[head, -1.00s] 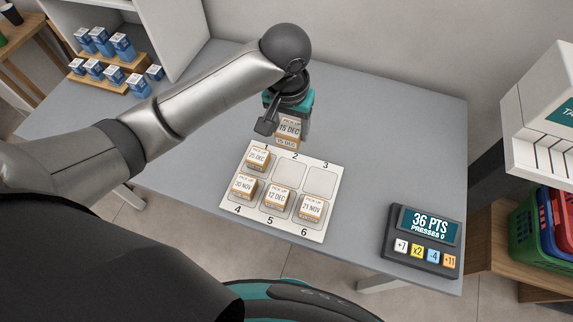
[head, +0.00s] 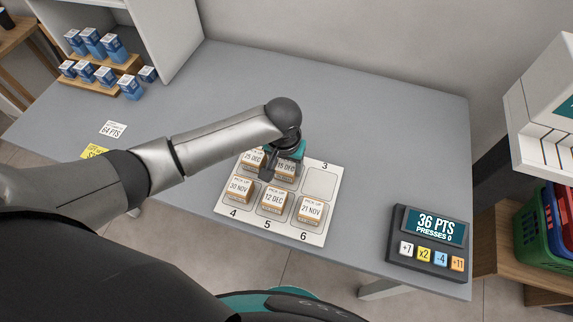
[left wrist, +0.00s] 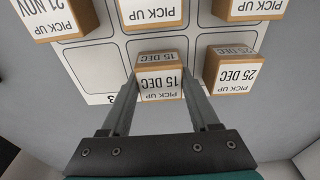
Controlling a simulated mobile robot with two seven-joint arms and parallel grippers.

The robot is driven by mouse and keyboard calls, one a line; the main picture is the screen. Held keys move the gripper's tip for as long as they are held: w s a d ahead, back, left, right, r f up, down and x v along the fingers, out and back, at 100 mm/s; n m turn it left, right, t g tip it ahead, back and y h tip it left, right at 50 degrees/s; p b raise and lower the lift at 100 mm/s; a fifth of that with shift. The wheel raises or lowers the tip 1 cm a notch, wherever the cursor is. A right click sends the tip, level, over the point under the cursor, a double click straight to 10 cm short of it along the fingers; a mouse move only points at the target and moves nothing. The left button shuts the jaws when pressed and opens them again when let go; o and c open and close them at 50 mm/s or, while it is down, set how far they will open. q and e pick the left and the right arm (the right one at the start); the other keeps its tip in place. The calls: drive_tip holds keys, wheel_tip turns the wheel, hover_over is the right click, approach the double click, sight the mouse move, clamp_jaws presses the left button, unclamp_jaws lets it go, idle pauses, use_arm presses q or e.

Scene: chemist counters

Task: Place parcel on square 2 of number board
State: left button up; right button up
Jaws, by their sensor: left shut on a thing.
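The parcel marked 15 DEC (head: 286,172) is upright over square 2 of the white number board (head: 320,183). My left gripper (head: 282,170) comes down from above and is shut on it. In the left wrist view the parcel (left wrist: 160,82) sits between the two fingers, between the 25 DEC parcel and empty square 3. It is on or just above the board; I cannot tell whether it touches. The board's number 2 is hidden behind the gripper. My right gripper is out of view.
Square 1 holds the 25 DEC parcel (head: 253,161). Squares 4, 5 and 6 hold the 30 NOV (head: 241,189), 12 DEC (head: 274,200) and 21 NOV (head: 309,210) parcels. A points device (head: 428,240) stands to the right. The counter behind the board is clear.

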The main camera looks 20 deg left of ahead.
sight(285, 171)
use_arm(q)
drive_tip(key=o, duration=1.4)
drive_tip(key=shift+o, duration=0.2)
wheel_tip(285, 171, up, 12)
drive_tip(key=s+p, duration=0.1)
drive_tip(key=p, duration=0.2)
drive_tip(key=shift+s, duration=0.2)
